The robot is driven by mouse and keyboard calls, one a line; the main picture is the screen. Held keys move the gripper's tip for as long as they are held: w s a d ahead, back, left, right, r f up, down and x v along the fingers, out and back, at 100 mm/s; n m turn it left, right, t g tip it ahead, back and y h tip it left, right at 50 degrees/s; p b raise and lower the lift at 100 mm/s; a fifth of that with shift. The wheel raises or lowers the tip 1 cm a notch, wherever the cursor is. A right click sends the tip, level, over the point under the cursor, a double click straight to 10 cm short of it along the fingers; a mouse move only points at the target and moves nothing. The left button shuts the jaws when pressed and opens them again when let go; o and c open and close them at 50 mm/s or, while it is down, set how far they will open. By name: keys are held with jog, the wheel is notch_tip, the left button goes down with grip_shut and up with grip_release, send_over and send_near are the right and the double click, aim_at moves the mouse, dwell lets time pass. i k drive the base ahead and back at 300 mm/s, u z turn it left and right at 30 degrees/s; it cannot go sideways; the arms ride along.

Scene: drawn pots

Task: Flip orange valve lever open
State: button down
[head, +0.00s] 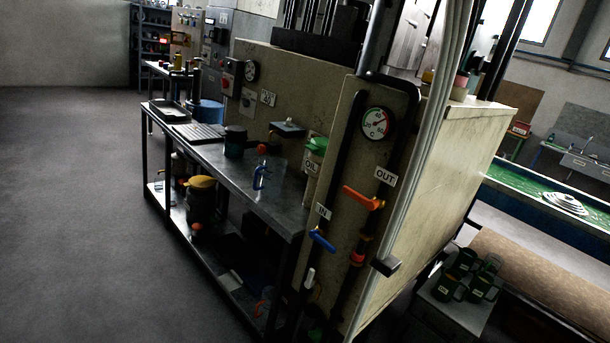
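The orange valve lever (361,198) sits on the pipe under the OUT label (385,177), on the beige panel right of centre in the head view. It points to the left, across the pipe, tilted a little in the picture. A blue lever (322,241) sits lower left of it, under the IN label (323,212). A round pressure gauge (377,123) is above the orange lever. My gripper is not in view.
A dark metal workbench (225,165) with a lower shelf runs left from the panel, carrying a spray bottle (261,175) and other items. Green pots (465,265) stand on a box at right. The floor (70,210) at left is clear.

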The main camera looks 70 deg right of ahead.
aim_at(372, 205)
jog(key=z, duration=0.5)
jog(key=i, duration=1.15)
jog(key=z, duration=0.95)
